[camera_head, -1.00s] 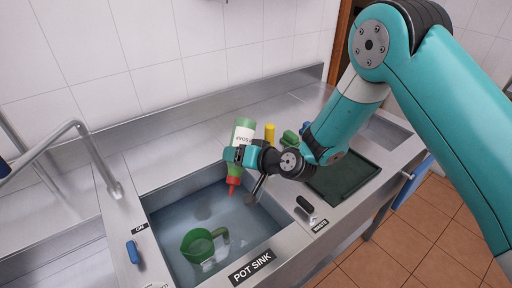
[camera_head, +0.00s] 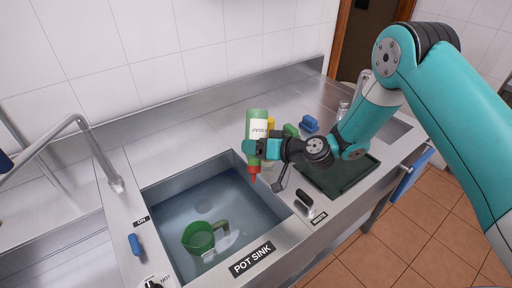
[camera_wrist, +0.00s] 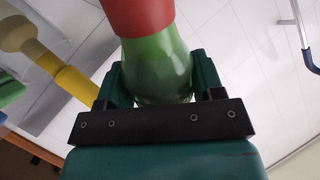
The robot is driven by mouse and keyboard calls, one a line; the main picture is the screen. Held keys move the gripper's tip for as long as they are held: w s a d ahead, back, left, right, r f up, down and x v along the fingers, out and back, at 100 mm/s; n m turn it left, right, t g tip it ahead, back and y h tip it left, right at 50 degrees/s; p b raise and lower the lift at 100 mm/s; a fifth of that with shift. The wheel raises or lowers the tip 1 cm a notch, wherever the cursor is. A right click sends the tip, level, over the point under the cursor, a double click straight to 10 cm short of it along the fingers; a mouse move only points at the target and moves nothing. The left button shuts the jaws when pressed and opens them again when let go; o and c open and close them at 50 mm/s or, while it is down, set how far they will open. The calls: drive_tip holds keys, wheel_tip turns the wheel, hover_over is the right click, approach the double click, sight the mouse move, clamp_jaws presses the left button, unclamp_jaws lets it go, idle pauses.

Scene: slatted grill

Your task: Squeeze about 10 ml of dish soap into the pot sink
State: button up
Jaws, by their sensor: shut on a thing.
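My gripper (camera_head: 258,148) is shut on the green soap bottle (camera_head: 257,118), which has a white label and a red cap. The bottle is upside down, nearly vertical, with the cap pointing down near the right edge of the pot sink (camera_head: 165,188). I cannot tell whether the tip is over the water or the rim. In the wrist view the bottle (camera_wrist: 160,68) sits between both fingers of my gripper (camera_wrist: 162,80). The sink holds bluish water and a green measuring cup (camera_head: 200,237).
A faucet (camera_head: 95,150) stands left of the sink, with a blue handle (camera_head: 135,244) on the near-left rim. A black handle (camera_head: 304,197) is at the right. A dark green tray (camera_head: 335,178), a green item (camera_head: 291,130) and a blue brush (camera_head: 310,124) lie further right.

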wheel_tip(320, 180, down, 6)
drive_tip(key=b, duration=0.6)
idle(0.8)
drive_tip(key=c, duration=0.4)
idle(0.7)
idle(0.5)
drive_tip(key=o, duration=0.4)
drive_tip(key=shift+r+p, duration=1.35)
drive_tip(key=shift+r, duration=1.25)
